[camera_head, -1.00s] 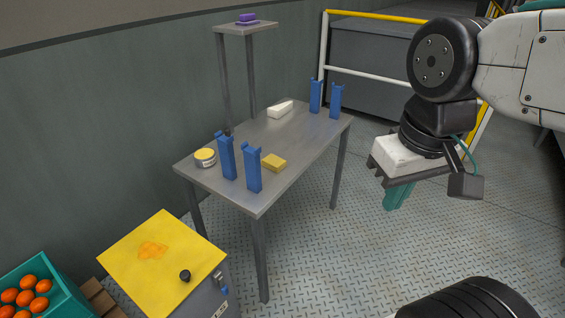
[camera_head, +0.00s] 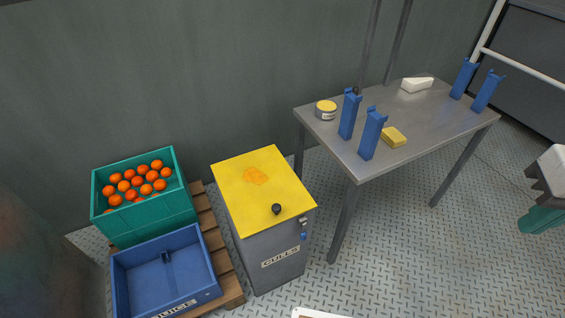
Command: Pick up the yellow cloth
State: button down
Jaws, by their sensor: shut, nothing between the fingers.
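The yellow cloth (camera_head: 394,137) looks like a small, thick folded pad. It lies flat on the grey metal table (camera_head: 440,125), close to the front edge and just right of a blue upright holder (camera_head: 372,134). My gripper (camera_head: 540,220) shows at the right edge of the view, with teal fingers pointing down. It is shut and empty, partly cut off by the frame, and well apart from the cloth.
More blue holders (camera_head: 465,78) and a white wedge (camera_head: 417,85) stand on the table. A yellow-lidded tin (camera_head: 326,110) is at its left corner. A yellow-topped cabinet (camera_head: 235,207), an orange-filled teal crate (camera_head: 155,222) and an empty blue crate (camera_head: 185,280) stand left. Floor in front is open.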

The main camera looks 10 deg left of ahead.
aim_at(391, 135)
jog(key=u, duration=0.5)
jog(key=k, duration=0.6)
jog(key=z, duration=0.15)
jog(key=i, duration=0.5)
jog(key=z, duration=0.45)
jog(key=i, duration=1.05)
jog(key=u, duration=0.7)
